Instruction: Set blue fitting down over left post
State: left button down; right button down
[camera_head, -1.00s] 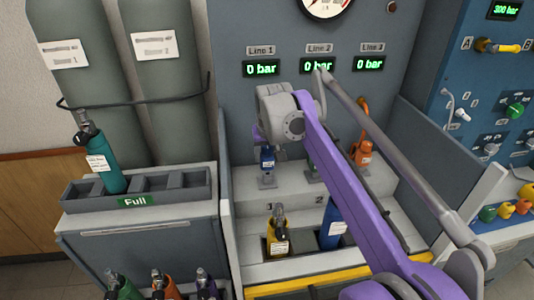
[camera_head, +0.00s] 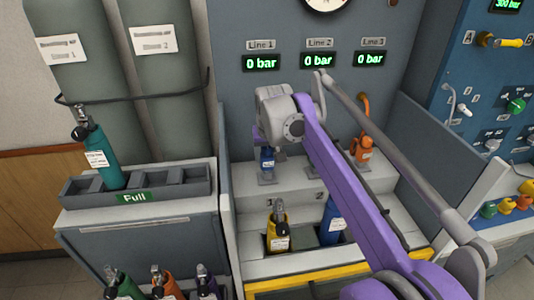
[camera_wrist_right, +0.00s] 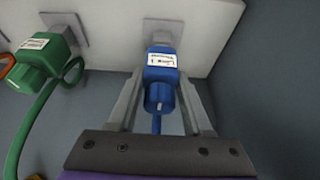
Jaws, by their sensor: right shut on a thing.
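The blue fitting (camera_head: 267,160), with a white label reading Line 1, is upright at the left end of the bench's upper step, under the Line 1 display. My right gripper (camera_wrist_right: 160,85) is shut on it, one finger on each side in the right wrist view. A square grey base plate (camera_head: 266,178) shows just below the fitting, and also beyond it in the wrist view (camera_wrist_right: 163,28). The post itself is hidden, so I cannot tell whether the fitting is seated over it. My left gripper is not in view.
A green fitting (camera_wrist_right: 42,58) with a green hose stands beside the blue one. An orange fitting (camera_head: 362,147) is at the right. Yellow (camera_head: 277,238) and blue (camera_head: 332,224) bottles stand in the lower step. A grey side panel (camera_head: 228,200) borders the bench's left.

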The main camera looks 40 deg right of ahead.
jog(key=shift+f, duration=0.65)
jog(key=shift+c, duration=1.2)
grip_release()
jog(key=shift+r, duration=0.1)
jog(key=p+v, duration=0.2)
jog(key=v, duration=0.8)
jog(key=shift+s+r, duration=0.15)
jog(key=shift+r, duration=0.2)
